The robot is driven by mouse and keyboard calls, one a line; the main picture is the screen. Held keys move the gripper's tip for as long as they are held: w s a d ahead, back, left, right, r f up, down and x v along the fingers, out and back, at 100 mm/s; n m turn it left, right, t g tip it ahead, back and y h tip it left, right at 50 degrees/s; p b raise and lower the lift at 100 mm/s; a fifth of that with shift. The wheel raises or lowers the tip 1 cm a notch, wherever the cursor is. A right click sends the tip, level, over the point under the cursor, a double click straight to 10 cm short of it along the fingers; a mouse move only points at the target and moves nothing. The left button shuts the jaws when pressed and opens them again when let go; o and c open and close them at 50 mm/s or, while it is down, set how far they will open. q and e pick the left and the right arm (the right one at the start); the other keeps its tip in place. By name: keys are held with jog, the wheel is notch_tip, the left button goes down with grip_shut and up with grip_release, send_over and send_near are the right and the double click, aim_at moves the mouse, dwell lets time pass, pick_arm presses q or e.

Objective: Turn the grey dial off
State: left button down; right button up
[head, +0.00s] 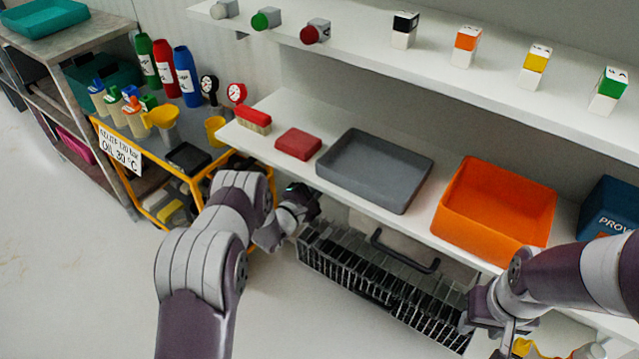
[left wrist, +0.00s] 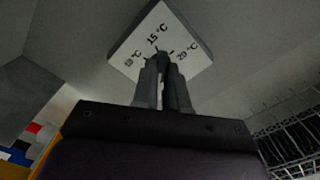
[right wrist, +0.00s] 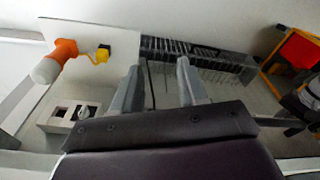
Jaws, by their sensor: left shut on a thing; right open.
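In the left wrist view, a white square plate (left wrist: 190,48) carries the markings 15 °C and 20 °C and a third, less legible one. My left gripper (left wrist: 163,66) is shut at the middle of this plate, on what appears to be the dial's small knob. The fingers hide most of the knob, so its colour and exact setting cannot be told. In the head view my left gripper (head: 298,200) reaches under the shelf edge, and the dial is hidden there. My right gripper (right wrist: 158,68) is open and empty in the right wrist view.
A black finned unit (head: 375,285) stands under the shelf beside my left gripper. A grey tray (head: 372,172) and an orange bin (head: 495,207) sit on the shelf. A yellow-framed cart (head: 183,175) stands left. An orange-and-white part (right wrist: 56,60) is near my right gripper.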

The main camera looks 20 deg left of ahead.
pick_arm(q)
jog(key=c, duration=1.2)
grip_release()
jog(key=shift+o, duration=0.2)
jog(key=p+v, duration=0.3)
jog(key=v, duration=0.9)
jog(key=shift+s+p, duration=0.3)
jog(key=shift+s, duration=0.05)
jog(key=shift+a, duration=0.15)
